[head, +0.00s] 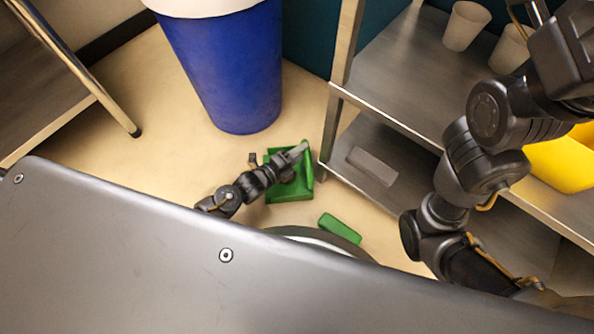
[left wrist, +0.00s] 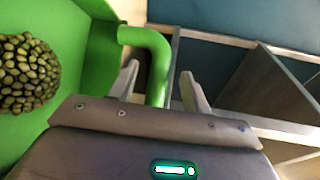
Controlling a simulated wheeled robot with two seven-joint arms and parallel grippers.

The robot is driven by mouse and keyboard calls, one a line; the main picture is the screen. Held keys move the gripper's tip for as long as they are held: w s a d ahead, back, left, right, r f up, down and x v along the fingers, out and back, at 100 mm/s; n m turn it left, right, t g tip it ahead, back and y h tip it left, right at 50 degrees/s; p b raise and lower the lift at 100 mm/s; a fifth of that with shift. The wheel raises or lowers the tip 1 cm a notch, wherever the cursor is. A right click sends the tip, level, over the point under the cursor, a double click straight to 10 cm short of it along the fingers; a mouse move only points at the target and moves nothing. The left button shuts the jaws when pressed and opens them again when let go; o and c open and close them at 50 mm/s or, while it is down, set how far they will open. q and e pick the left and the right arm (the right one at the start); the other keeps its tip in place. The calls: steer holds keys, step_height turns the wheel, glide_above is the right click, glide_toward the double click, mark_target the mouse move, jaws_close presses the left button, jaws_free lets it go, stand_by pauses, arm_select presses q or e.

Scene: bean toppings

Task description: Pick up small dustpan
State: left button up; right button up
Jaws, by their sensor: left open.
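The small green dustpan (head: 292,189) lies on the floor by the foot of the metal shelf. In the left wrist view, its green pan (left wrist: 85,70) fills the left side and holds a heap of dark green beans (left wrist: 26,72). Its bent tubular handle (left wrist: 157,62) shows between the two fingers of my left gripper (left wrist: 158,88). Those fingers stand apart, with a visible gap beside the handle. In the head view, my left gripper (head: 278,157) is low over the dustpan and covers part of it. My right arm crosses the right side, but its fingers do not show.
A blue bin (head: 222,70) stands behind the dustpan. A metal shelf (head: 385,95) with pale cups (head: 465,25) is close on its right. A small green object (head: 340,228) is in front. A grey worktop (head: 120,250) crosses the foreground. Open floor lies left.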

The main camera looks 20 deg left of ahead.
arm_select(q)
steer(key=b+x, duration=0.1)
steer(key=x, duration=0.2)
steer(key=shift+w+d, duration=0.1)
steer(key=shift+w, duration=0.1)
jaws_close()
